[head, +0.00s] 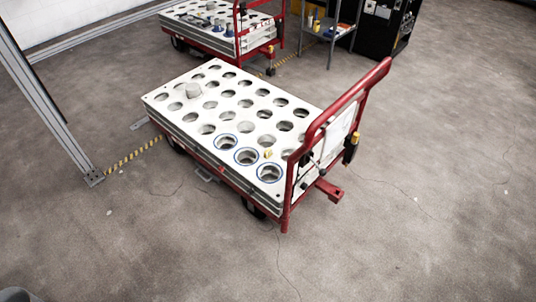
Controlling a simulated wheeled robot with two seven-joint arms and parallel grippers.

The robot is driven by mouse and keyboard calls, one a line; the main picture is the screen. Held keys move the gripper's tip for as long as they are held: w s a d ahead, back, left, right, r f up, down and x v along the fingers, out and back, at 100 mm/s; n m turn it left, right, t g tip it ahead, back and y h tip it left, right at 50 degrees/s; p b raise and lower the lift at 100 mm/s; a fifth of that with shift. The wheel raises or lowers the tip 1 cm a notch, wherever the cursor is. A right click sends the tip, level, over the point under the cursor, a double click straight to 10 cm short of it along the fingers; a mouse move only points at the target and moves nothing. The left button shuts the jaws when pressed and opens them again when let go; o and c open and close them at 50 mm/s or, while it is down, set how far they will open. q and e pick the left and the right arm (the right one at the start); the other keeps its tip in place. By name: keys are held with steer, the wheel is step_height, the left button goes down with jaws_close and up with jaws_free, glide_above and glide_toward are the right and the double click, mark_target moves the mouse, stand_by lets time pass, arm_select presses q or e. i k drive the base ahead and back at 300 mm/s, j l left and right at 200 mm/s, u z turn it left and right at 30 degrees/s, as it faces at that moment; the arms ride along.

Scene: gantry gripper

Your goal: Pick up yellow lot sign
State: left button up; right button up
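A small yellow piece (267,154), which looks like the yellow lot sign, stands on the white top of the near cart (205,141). It is close to the blue-ringed holes at the cart's handle end. It is too small for any marking to be read. Neither of my grippers shows in the head view, so nothing is seen near the sign.
The near cart's red handle (350,95) rises at its right end, with a black and yellow item (351,148) hanging there. A second cart (218,35) and a metal shelf (325,30) stand behind. A grey post (50,100) stands left. Foreground floor is clear.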

mark_target(268, 152)
steer(key=i+l, duration=0.15)
steer(key=l, duration=0.2)
steer(key=i+l, duration=0.1)
steer(key=l, duration=0.25)
steer(key=i+l, duration=0.15)
steer(key=l, duration=0.2)
steer(key=i+l, duration=0.1)
steer(key=l, duration=0.25)
steer(key=i+l, duration=0.15)
steer(key=l, duration=0.2)
